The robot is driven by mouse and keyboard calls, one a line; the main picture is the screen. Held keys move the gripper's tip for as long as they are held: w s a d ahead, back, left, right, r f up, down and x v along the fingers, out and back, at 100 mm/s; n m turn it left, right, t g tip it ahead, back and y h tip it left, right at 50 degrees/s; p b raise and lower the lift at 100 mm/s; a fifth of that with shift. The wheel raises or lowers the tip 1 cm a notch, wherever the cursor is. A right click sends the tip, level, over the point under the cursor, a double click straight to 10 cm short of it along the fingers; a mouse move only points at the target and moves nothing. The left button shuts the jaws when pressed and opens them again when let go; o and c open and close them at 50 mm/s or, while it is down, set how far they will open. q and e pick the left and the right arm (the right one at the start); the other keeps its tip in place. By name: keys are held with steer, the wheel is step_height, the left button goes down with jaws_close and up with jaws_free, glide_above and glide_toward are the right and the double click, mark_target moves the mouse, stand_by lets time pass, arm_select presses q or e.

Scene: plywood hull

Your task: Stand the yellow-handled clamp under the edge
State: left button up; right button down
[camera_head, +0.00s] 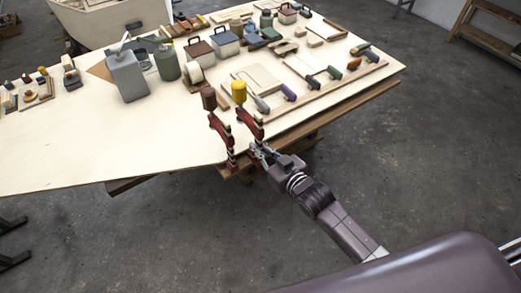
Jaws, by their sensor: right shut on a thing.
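The yellow-handled clamp (250,123) is upright at the near edge of the plywood hull panel (150,150), its yellow handle on top and its red body below. My right gripper (260,152) is shut on the lower part of this clamp, at the panel's edge. The jaws are small and partly hidden, and I cannot tell whether the clamp touches the panel. A similar clamp with a brown handle (220,129) stands upright just to its left at the same edge. My left gripper is not in view.
A rail with several coloured-handled tools (333,73) lies to the right on the panel. A grey canister (127,75), a green container (166,63) and toolboxes (199,53) stand farther back. The panel's front left is bare. Open concrete floor lies in front.

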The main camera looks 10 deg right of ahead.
steer(key=shift+w+a+r, duration=0.1)
steer(key=shift+w+a, duration=0.15)
steer(key=shift+w, duration=0.45)
steer(key=shift+w+a+r, duration=0.1)
steer(key=shift+w+a, duration=0.15)
steer(key=shift+w, duration=0.45)
steer(key=c, duration=2)
jaws_free()
steer(key=shift+s+f, duration=0.1)
steer(key=shift+f, duration=0.2)
steer(key=shift+s+d+r, duration=0.1)
steer(key=shift+s+d, duration=0.05)
steer(key=shift+s, duration=0.3)
steer(key=v, duration=1.1)
steer(key=shift+r, duration=0.2)
